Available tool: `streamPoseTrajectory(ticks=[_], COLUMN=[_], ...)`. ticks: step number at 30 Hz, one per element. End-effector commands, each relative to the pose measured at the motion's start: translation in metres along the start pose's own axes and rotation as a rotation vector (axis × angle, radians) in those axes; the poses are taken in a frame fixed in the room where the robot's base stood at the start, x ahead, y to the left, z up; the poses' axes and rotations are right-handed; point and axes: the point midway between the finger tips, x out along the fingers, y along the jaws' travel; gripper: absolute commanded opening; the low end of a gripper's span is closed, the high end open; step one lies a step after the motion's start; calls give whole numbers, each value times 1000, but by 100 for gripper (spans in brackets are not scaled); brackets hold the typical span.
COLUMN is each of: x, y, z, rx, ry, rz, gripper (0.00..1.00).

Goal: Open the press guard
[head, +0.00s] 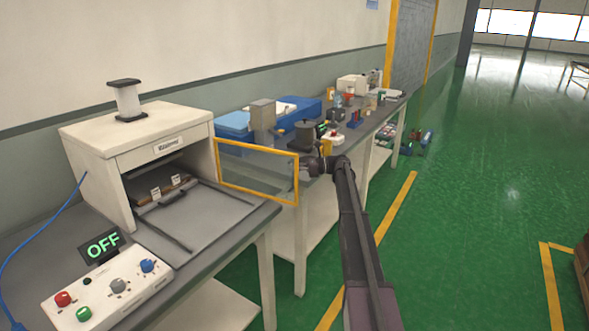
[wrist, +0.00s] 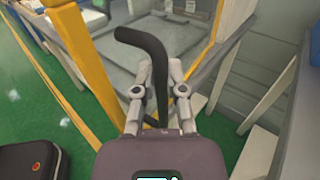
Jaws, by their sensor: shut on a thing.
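The press guard (head: 257,171) is a clear panel in an orange-yellow frame. In the head view it stands swung out from the right side of the white press (head: 140,131), and the press front is uncovered. In the wrist view its yellow frame (wrist: 90,66) runs along the left. My gripper (head: 313,167) is at the guard's outer end. In the wrist view my gripper (wrist: 158,92) is shut on a curved black handle (wrist: 150,42), with a finger on each side. Where the handle joins the frame is hard to see.
A control box (head: 108,288) with coloured knobs and a display reading OFF (head: 104,245) sit at the front left of the bench. A second bench (head: 370,135) with several tools stands behind the guard. The green floor at right is mostly clear.

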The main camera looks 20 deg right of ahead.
Motion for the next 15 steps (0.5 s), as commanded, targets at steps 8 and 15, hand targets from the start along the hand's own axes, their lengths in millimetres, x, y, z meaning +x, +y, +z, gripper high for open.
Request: streamPoseTrajectory(ticks=[8,15], x=[2,3], y=[1,1], z=[-1,-1], rx=[1,1], ry=[4,2], rz=[4,4], gripper=[51,51])
